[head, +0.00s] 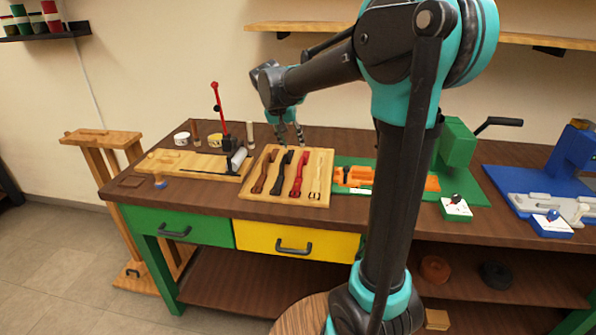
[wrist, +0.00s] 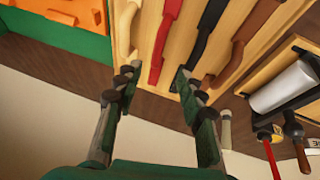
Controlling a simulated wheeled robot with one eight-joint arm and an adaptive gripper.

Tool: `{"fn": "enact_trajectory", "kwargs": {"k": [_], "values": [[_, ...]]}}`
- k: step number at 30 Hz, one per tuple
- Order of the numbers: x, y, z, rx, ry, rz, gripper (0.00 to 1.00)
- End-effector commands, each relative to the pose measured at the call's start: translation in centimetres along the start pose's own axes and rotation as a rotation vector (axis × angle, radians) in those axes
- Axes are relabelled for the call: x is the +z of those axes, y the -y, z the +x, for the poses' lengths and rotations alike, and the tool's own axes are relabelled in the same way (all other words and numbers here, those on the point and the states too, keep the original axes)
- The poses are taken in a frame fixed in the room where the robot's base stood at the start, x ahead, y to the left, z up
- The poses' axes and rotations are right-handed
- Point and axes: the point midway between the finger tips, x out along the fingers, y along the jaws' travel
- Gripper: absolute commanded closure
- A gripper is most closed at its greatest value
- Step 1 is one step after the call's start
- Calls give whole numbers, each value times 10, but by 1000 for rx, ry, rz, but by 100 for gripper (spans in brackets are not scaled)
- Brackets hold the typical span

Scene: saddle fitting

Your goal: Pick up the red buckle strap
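The red buckle strap (head: 299,174) lies on a light wooden board (head: 326,163), third from the left among the straps, between a black strap (head: 280,172) and a cream strap (head: 317,175). In the wrist view, the red strap (wrist: 164,42) runs up from between my fingertips, with the cream strap on its left and the black strap on its right. My gripper (head: 289,137) is above the back edge of the board, fingers pointing down. In the wrist view, my gripper (wrist: 152,86) is open with nothing between its fingers.
A brown strap (head: 263,172) lies at the board's left side. A wooden work board with a roller (head: 238,159) and a red-handled tool (head: 217,97) stand to the left. A green machine (head: 458,142) and orange tray (head: 358,177) are to the right.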

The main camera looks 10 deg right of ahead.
Motion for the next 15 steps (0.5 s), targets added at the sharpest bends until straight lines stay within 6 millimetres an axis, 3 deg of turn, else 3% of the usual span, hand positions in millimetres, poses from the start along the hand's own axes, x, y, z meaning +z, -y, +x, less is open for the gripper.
{"fn": "enact_trajectory", "kwargs": {"k": [6, 15], "values": [[0, 0, 42, 0, -1, 1, 61], [0, 0, 66, -1, 0, 0, 61]]}}
